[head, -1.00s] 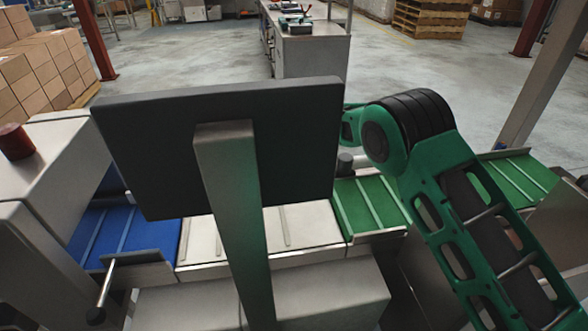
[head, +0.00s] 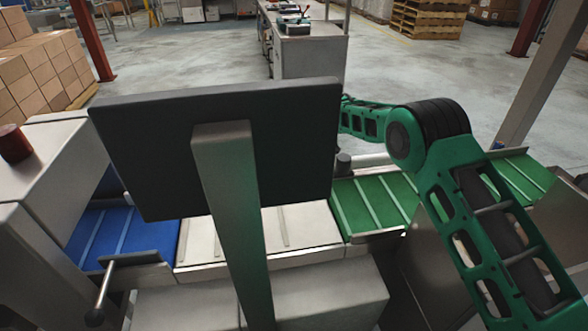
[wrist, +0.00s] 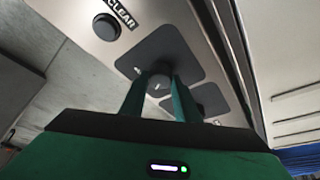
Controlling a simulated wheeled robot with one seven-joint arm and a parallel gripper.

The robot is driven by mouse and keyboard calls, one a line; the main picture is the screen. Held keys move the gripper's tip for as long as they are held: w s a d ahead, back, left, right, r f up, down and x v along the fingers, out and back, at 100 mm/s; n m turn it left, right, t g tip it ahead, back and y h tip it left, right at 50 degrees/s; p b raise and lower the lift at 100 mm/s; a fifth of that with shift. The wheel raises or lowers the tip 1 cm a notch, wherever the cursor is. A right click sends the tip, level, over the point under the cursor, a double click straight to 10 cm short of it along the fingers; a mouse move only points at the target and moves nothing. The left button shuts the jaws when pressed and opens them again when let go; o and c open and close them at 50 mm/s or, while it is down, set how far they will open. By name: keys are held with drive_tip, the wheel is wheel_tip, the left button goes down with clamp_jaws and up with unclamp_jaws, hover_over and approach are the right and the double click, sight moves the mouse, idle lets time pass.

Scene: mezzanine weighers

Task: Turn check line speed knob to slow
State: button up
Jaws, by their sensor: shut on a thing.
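The check line speed knob (wrist: 159,84) is a small grey round knob on a dark square plate of a metal panel in the wrist view. My gripper (wrist: 160,92) has its two green fingers on either side of the knob, shut on it. The fingers hide part of the knob, and its setting cannot be read. In the head view the back of a dark screen (head: 215,105) hides my gripper and the knob.
A black button (wrist: 106,27) marked CLEAR sits on the panel up left of the knob. Another dark plate (wrist: 197,100) lies to the right. The head view shows a blue belt (head: 125,236), a white belt (head: 300,228) and a green belt (head: 370,204).

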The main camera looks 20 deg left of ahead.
drive_tip(key=shift+s+a, duration=0.1)
drive_tip(key=shift+s, duration=0.05)
idle(0.3)
drive_tip(key=o, duration=1)
drive_tip(key=shift+o, duration=0.2)
drive_tip(key=shift+d+r, duration=0.2)
drive_tip(key=shift+r, duration=0.2)
drive_tip(key=v, duration=0.9)
drive_tip(key=shift+d+r, duration=0.3)
